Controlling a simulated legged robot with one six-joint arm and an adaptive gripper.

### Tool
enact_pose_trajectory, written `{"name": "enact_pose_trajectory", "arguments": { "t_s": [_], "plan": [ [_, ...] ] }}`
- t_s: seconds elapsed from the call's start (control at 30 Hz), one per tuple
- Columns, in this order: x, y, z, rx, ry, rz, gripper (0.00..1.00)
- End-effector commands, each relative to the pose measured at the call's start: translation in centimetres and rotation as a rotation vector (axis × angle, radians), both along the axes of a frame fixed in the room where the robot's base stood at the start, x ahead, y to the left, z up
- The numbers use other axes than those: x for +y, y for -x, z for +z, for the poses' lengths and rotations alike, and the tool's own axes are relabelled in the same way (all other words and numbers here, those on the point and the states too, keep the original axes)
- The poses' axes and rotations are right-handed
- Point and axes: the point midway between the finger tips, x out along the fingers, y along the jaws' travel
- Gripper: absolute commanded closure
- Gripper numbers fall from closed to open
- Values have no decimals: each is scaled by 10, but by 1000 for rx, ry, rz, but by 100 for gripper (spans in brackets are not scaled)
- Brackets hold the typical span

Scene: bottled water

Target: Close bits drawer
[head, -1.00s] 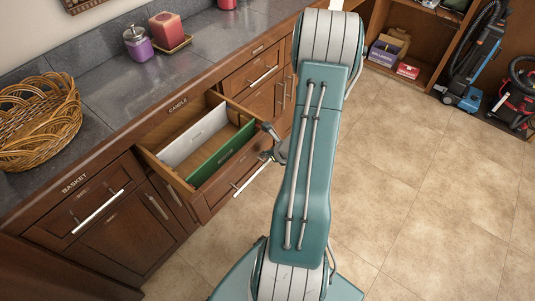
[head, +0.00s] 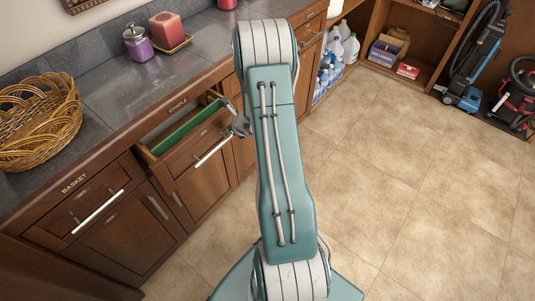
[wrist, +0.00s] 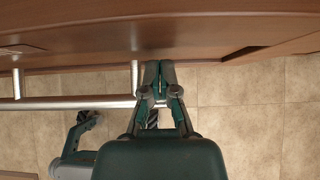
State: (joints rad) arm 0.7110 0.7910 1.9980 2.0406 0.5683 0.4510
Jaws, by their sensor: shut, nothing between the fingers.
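The open wooden drawer (head: 187,157) is under the CANDLE label in the head view. It stands partly out from the cabinet, with a green divider (head: 182,132) showing inside. Its silver bar handle (head: 213,151) is on the front. My gripper (head: 238,122) is at the right end of the drawer front, partly hidden by my arm. In the wrist view my gripper (wrist: 160,74) is shut and empty, its tips at the wooden front beside a handle post. The handle bar (wrist: 75,103) runs left of it. Contact with the wood is hard to tell.
The counter holds a wicker basket (head: 38,121), a purple jar (head: 138,43) and a red candle (head: 167,29). A closed drawer (head: 92,205) is at the left. Bottles (head: 338,58) stand in an open shelf behind. The tiled floor (head: 410,170) at the right is clear.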

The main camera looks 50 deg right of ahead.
Motion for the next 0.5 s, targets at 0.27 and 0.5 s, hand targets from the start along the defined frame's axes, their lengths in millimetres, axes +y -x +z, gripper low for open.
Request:
{"name": "enact_pose_trajectory", "arguments": {
  "t_s": [0.27,0.5],
  "plan": [
    [2,-44,0,-1,2,4,100],
    [2,-65,0,-1,2,2,100]
  ]
}}
